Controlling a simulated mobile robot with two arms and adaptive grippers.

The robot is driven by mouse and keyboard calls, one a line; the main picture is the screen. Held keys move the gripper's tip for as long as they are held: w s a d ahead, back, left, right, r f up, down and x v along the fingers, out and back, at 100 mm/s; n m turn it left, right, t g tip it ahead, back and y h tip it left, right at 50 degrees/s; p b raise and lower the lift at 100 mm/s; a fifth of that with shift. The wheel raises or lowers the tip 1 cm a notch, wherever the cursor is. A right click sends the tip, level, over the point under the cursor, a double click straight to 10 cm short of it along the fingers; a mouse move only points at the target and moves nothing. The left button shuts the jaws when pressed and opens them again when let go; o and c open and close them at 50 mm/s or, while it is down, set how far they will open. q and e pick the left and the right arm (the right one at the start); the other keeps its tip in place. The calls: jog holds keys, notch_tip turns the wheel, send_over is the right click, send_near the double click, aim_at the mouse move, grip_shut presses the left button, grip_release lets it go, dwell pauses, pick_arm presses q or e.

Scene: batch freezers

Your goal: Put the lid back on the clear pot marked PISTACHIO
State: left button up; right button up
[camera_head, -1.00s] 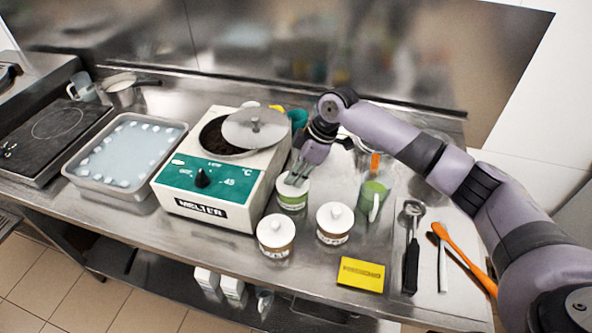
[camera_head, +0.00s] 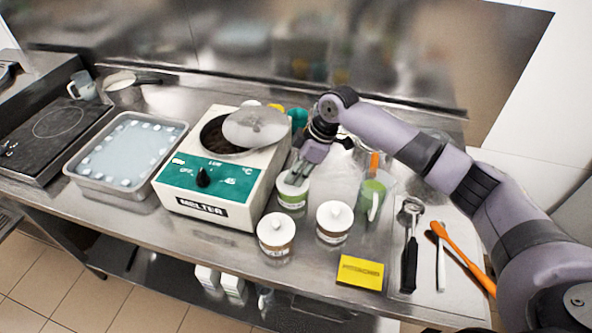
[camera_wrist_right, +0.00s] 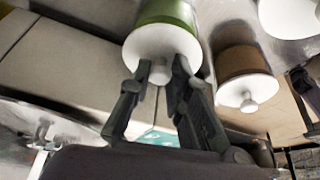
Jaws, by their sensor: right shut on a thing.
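A clear pot with green contents (camera_head: 292,203) stands just right of the melter; its label is too small to read. A white lid (camera_head: 283,187) is on top of it and looks seated. My right gripper (camera_head: 297,180) reaches down over this pot from behind. In the right wrist view its fingers (camera_wrist_right: 160,76) are shut on the small knob of the white lid (camera_wrist_right: 148,40), with the green pot (camera_wrist_right: 168,12) directly beyond. The fingers partly hide the lid in the head view. My left gripper is not in view.
Two brown pots with white lids stand close by, one in front (camera_head: 276,240) and one to the right (camera_head: 334,223). The melter (camera_head: 215,185) is tight on the left.

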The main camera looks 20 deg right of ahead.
jog(key=shift+r+p, duration=0.1)
jog(key=shift+p, duration=0.25)
dwell(0.6)
jog(key=shift+f+p, duration=0.25)
jog(key=shift+p, duration=0.05)
dwell(0.8)
jog(key=shift+p, duration=0.35)
dwell(0.4)
jog(key=o, duration=0.9)
jog(key=shift+c, duration=0.2)
jog(key=shift+o, duration=0.4)
jog(key=o, duration=0.4)
